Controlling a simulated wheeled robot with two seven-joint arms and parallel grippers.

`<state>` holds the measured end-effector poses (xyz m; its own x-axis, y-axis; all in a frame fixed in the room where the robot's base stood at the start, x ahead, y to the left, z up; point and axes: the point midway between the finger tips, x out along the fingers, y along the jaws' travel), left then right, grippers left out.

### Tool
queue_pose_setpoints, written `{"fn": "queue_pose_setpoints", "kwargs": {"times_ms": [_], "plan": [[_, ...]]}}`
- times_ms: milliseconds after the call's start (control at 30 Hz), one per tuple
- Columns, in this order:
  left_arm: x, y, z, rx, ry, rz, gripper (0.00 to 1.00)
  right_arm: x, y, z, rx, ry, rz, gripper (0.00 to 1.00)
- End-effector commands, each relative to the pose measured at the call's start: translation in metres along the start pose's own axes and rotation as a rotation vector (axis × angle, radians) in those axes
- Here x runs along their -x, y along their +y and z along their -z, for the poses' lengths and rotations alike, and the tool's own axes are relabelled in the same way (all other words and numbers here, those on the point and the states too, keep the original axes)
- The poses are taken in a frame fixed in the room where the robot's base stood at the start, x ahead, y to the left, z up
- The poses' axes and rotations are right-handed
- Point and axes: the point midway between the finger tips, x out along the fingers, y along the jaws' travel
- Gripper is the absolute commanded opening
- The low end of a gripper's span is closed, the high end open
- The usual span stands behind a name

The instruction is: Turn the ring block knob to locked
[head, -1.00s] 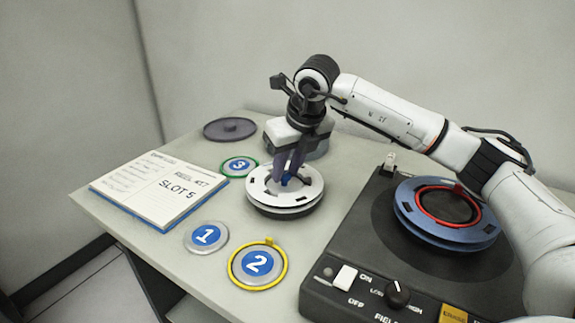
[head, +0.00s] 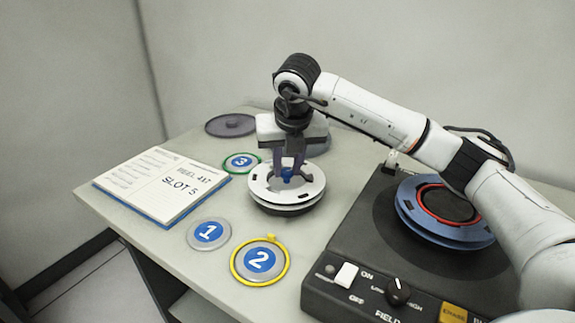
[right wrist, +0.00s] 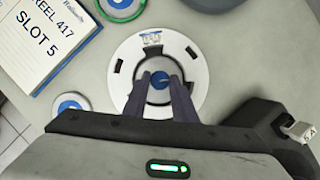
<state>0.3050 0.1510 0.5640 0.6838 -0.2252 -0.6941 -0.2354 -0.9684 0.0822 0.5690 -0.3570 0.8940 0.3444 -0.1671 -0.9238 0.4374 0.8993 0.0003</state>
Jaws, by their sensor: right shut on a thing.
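The white ring block (head: 262,190) lies flat on the table, left of the black machine. A small blue knob (head: 287,176) stands at its middle, mostly hidden by my fingers. My right gripper (head: 288,170) points down and is shut on the blue knob. In the right wrist view, the ring block (right wrist: 193,72) shows dark slots and a small label at its far side. The knob (right wrist: 160,82) sits between my right fingertips (right wrist: 160,80) there. No lock marking can be read. My left gripper is not in view.
An open notebook (head: 165,182) reading "SLOT 5" lies left. A dark disc (head: 231,125) is at the back. The black machine (head: 345,235) carries a blue reel (head: 425,232) at right.

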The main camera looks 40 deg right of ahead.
Motion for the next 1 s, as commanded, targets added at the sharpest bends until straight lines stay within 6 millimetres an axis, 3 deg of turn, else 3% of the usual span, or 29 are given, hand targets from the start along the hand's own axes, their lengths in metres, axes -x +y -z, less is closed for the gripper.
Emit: {"fn": "queue_pose_setpoints", "kwargs": {"times_ms": [167, 200, 300, 667, 1000], "plan": [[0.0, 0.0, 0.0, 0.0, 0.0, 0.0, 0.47, 0.0, 0.0, 0.0, -0.001, 0.0, 0.0, 0.02], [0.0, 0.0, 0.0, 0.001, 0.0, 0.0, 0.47, 0.0, 0.0, 0.0, -0.001, 0.0, 0.0, 0.28], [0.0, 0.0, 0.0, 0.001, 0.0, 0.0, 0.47, 0.0, 0.0, 0.0, -0.001, 0.0, 0.0, 0.43], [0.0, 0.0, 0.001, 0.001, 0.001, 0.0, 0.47, 0.006, 0.0, -0.001, 0.001, -0.001, -0.001, 0.43], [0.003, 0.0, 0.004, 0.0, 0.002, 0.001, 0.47, 0.068, 0.001, -0.001, 0.0, -0.003, -0.003, 0.43]]}}
